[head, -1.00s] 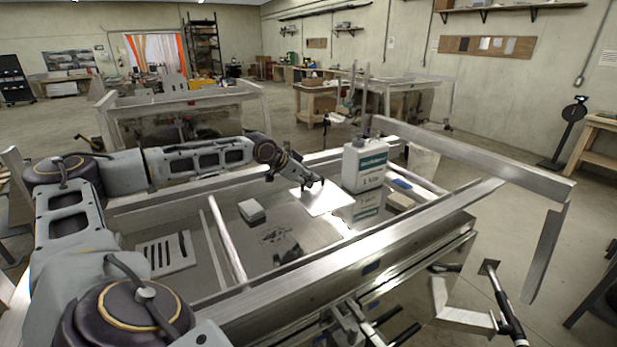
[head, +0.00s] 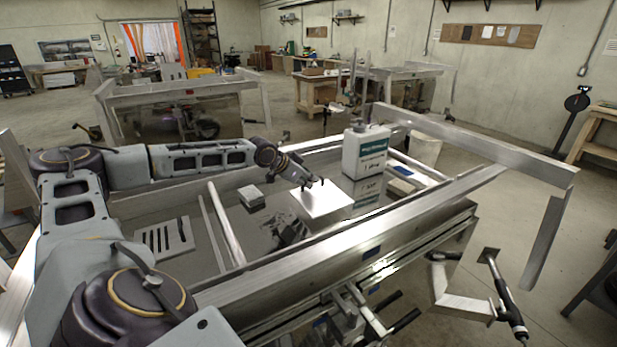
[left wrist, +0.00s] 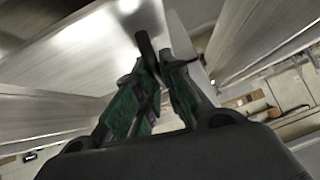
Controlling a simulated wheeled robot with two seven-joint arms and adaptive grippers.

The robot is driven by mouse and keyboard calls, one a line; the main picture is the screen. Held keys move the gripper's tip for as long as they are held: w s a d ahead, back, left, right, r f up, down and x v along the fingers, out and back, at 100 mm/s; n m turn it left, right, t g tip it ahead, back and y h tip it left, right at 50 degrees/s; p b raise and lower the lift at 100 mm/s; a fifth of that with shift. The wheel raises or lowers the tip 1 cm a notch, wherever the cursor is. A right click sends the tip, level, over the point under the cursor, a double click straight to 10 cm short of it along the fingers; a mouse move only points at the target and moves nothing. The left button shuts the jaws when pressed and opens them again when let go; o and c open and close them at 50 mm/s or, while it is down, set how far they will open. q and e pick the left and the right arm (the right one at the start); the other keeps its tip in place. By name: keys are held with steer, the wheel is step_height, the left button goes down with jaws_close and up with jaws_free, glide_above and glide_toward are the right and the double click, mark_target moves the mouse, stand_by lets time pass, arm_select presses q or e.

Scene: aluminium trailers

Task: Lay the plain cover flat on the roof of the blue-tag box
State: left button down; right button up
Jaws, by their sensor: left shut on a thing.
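My left gripper (head: 312,184) is shut on the plain cover (head: 320,199), a bright pale sheet, in the head view. The cover looks roughly level inside the near trailer frame, left of the white bottle. A paler box-like shape shows beneath it; I cannot tell whether it is a box or a reflection, or whether they touch. In the left wrist view the dark fingers (left wrist: 150,62) are close together at a broad pale metal sheet. I cannot tell which surface is the blue-tag box's roof. My right gripper is out of view.
A white bottle with a green label (head: 365,152) stands right of the cover. A small pale block (head: 251,195) and a slotted plate (head: 166,239) lie to the left. The near rail (head: 300,262) and a raised bar (head: 470,145) border the area.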

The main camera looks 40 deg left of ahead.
arm_select(q)
steer(key=shift+f, duration=1.25)
steer(key=c, duration=1.5)
jaws_free()
steer(key=shift+o, duration=0.2)
steer(key=shift+s+r, duration=0.1)
steer(key=shift+s, duration=0.05)
steer(key=v, duration=1.1)
steer(key=shift+s+r, duration=0.15)
steer(key=shift+r, duration=0.15)
steer(key=shift+f, duration=0.1)
